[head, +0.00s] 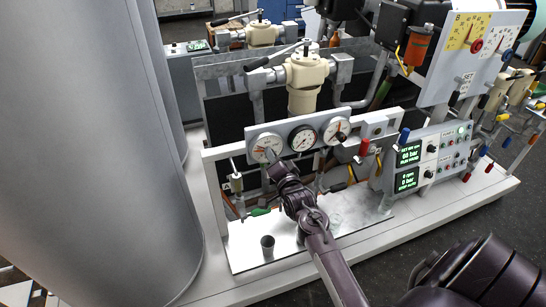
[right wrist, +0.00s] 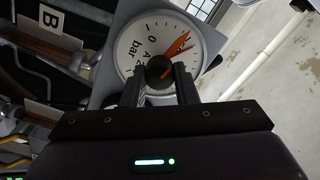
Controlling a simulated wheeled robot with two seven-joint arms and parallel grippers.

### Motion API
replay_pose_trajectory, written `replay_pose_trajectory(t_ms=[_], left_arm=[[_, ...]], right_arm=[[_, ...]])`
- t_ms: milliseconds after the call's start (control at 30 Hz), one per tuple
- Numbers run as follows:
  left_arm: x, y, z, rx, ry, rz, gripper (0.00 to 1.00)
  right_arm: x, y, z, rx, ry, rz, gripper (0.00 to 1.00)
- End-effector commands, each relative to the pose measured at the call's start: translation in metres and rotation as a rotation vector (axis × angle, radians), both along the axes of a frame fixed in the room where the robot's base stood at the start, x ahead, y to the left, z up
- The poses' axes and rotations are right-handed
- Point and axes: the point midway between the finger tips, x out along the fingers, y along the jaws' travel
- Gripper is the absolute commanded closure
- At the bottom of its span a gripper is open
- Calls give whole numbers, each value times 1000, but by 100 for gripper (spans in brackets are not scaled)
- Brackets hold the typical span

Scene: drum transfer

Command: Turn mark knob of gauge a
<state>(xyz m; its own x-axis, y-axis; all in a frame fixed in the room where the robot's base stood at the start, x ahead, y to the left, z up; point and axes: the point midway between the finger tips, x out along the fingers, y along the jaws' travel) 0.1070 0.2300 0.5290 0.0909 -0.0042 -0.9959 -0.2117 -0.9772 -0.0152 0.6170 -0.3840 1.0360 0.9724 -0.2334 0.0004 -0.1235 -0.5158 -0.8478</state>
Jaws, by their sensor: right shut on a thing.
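Gauge a (head: 262,141) is the leftmost of three round white dials on a grey panel in the head view. In the right wrist view its face (right wrist: 137,37) shows a 0, "A bar" and orange-red pointers towards the upper right. Its dark mark knob (right wrist: 160,70), with an orange stripe, stands at the middle of the dial. My right gripper (right wrist: 160,84) is shut on the knob, one finger on each side. In the head view the right gripper (head: 271,158) reaches the dial from below and covers its lower part. My left gripper is not in view.
Two more dials, a middle one (head: 302,138) and a right one (head: 336,131), sit close beside gauge a. A control box (head: 425,157) with green displays stands to the right. A large grey tank (head: 90,140) fills the left. A red-handled valve (head: 364,147) is near the right dial.

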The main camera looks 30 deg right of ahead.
Motion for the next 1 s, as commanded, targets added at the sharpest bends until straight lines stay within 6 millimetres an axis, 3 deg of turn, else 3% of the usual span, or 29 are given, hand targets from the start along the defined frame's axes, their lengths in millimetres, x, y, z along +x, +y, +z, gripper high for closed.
replay_pose_trajectory(t_ms=[500, 1000], left_arm=[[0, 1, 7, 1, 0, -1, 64], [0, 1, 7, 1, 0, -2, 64]], right_arm=[[0, 0, -1, 331, -79, 0, 96], [0, -1, -1, 389, -93, 0, 96]])
